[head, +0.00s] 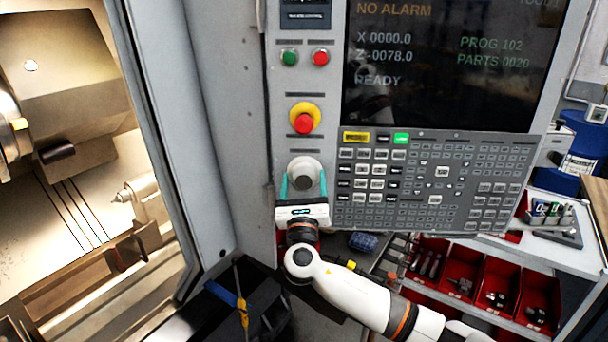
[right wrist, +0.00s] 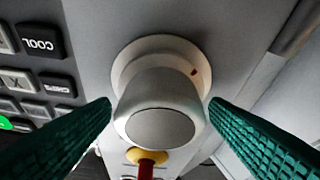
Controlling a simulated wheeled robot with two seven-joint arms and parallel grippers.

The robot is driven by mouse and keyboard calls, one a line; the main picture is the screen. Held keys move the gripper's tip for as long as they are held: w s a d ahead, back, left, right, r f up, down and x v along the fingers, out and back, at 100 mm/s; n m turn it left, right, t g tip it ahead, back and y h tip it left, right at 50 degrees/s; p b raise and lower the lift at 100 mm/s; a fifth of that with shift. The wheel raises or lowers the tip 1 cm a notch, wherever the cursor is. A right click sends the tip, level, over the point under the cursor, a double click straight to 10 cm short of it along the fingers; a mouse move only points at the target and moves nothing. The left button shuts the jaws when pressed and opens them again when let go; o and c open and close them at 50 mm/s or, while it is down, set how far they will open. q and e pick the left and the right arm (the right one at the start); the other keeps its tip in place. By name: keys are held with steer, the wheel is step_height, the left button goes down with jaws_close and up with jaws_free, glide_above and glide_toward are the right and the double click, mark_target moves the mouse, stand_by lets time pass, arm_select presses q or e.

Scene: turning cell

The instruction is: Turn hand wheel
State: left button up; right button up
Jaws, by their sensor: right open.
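The hand wheel (head: 304,174) is a pale grey round knob on the machine's control panel, below the red and yellow emergency stop. My right gripper (head: 303,184) is in front of it, with one teal finger on each side. In the right wrist view the hand wheel (right wrist: 158,105) sits between the two green ribbed fingers (right wrist: 160,110). The fingers are open, with a small gap visible on each side of the knob. A small dark red mark shows on the wheel's base ring. My left gripper is not in view.
The emergency stop (head: 303,119) is just above the wheel. The keypad (head: 425,185) lies close to the right, under the screen (head: 450,65). The open lathe chamber (head: 75,170) is at the left. Red bins (head: 470,285) stand at the lower right.

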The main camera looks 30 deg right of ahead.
steer(key=shift+w+d+r, duration=0.1)
steer(key=shift+w+d, duration=0.1)
steer(key=shift+w, duration=0.1)
steer(key=c, duration=0.7)
